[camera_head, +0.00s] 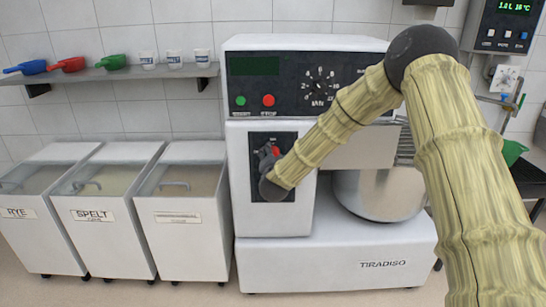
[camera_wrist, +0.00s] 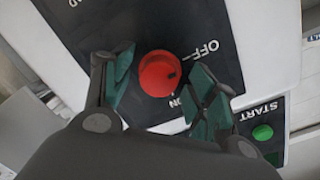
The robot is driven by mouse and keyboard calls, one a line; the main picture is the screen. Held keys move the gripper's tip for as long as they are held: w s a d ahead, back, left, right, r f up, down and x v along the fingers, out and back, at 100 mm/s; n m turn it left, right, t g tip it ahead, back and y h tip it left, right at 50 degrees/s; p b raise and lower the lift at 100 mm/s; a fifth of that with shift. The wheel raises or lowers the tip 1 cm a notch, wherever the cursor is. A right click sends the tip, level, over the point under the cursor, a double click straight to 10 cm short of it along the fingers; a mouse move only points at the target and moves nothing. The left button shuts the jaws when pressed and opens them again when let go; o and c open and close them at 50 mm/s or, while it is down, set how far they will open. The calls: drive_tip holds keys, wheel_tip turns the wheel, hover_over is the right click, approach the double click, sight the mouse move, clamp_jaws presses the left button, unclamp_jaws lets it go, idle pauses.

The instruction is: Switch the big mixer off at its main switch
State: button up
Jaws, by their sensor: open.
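The big mixer (camera_head: 300,262) is a white machine marked TIRADISO in the middle of the head view. Its main switch shows as a red bit (camera_head: 276,151) on a black plate (camera_head: 285,139), largely hidden by my arm. My gripper (camera_wrist: 163,82) is open, with one finger on each side of the knob. Gaps show between the fingers and the knob; I cannot tell whether either touches.
A green START button (camera_wrist: 263,132) sits near the right finger. The mixer's upper panel has a green button (camera_head: 240,101), a red button (camera_head: 268,100) and a dial (camera_head: 319,86). Flour bins (camera_head: 181,250) stand left; the steel bowl (camera_head: 380,195) is right.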

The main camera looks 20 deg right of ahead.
drive_tip(key=v, duration=1.2)
drive_tip(key=s+a+f+n+g+y+p, duration=0.2)
drive_tip(key=s+f+n+g+p, duration=0.15)
drive_tip(key=s+f, duration=0.85)
drive_tip(key=s+a+f+n+g+y+p, duration=0.2)
drive_tip(key=s+f+n+g, duration=0.2)
drive_tip(key=s+f, duration=0.75)
drive_tip(key=s+d+f+n+g+p, duration=0.1)
drive_tip(key=s+f+g, duration=0.2)
drive_tip(key=s, duration=0.6)
drive_tip(key=s+d+f+n+g+p, duration=0.1)
drive_tip(key=s+f+g+p, duration=0.1)
drive_tip(key=s, duration=0.8)
drive_tip(key=s+d+f+n+g+p, duration=0.1)
drive_tip(key=s+f+n+g+p, duration=0.1)
drive_tip(key=s, duration=0.7)
drive_tip(key=shift+s+f+g+y, duration=0.25)
drive_tip(key=shift+f+g+y, duration=0.05)
drive_tip(key=shift+f+g, duration=0.6)
